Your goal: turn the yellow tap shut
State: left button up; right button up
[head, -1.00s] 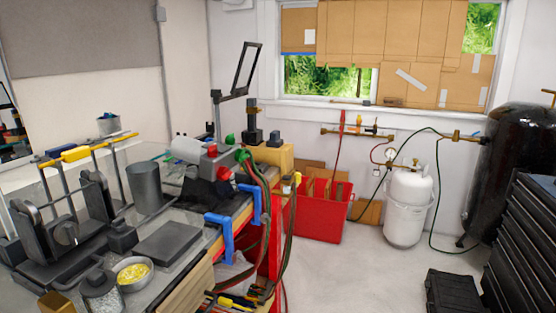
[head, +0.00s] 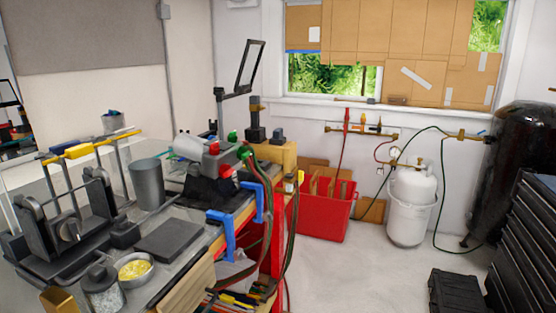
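A short brass pipe with small taps (head: 360,130) is fixed to the back wall under the window. A small yellow-orange handle (head: 363,120) stands up from it, just right of a red one (head: 347,117). They are too small to tell whether the tap is open or shut. A small yellow fitting (head: 301,177) also shows on the hoses at the bench's right corner; I cannot tell if it is a tap. Neither of my grippers is in view.
A cluttered workbench (head: 190,268) fills the left, hoses hanging off its end. A red bin (head: 321,222) stands below the wall pipe, a white gas cylinder (head: 411,200) right of it. A black tank (head: 512,165) and dark drawer cabinet (head: 525,235) are at right.

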aim_at(299, 175)
jog(key=i+l+u, duration=0.3)
jog(key=i+l, duration=0.3)
jog(key=i, duration=0.15)
jog(key=i+l+u, duration=0.25)
jog(key=i+l, duration=0.45)
